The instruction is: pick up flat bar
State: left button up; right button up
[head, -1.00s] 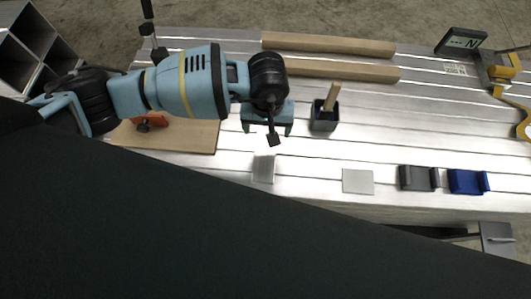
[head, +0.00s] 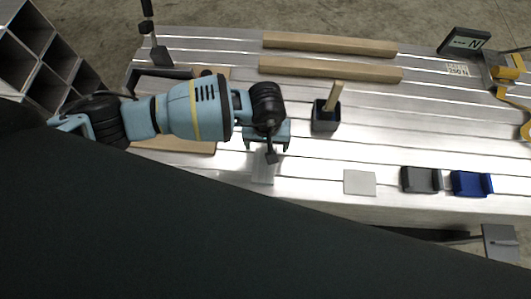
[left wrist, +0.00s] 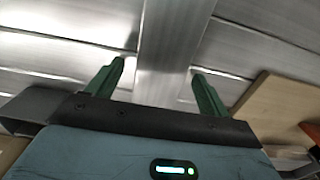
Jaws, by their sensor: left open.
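The flat bar (head: 262,172) is a plain silver metal strip lying on the slatted aluminium table, near its front edge in the head view. In the left wrist view the flat bar (left wrist: 167,45) runs upward through the middle of the picture, between the two green fingers. My left gripper (head: 266,147) is open and empty, just behind and over the bar's far end. In the left wrist view the open fingers (left wrist: 157,72) stand one on each side of the bar, apart from it. Part of the bar is hidden by the gripper. My right gripper is not in view.
A dark cup (head: 326,122) with a wooden stick stands right of the gripper. A light square plate (head: 360,183), a grey block (head: 420,180) and a blue block (head: 470,184) line the front edge. Two wooden bars (head: 330,70) lie behind. A wooden board (head: 185,146) lies left, under my arm.

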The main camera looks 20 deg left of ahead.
pick_arm(q)
jog(key=c, duration=1.5)
jog(key=shift+o, duration=0.2)
jog(key=shift+w, duration=0.1)
jog(key=shift+r, duration=0.1)
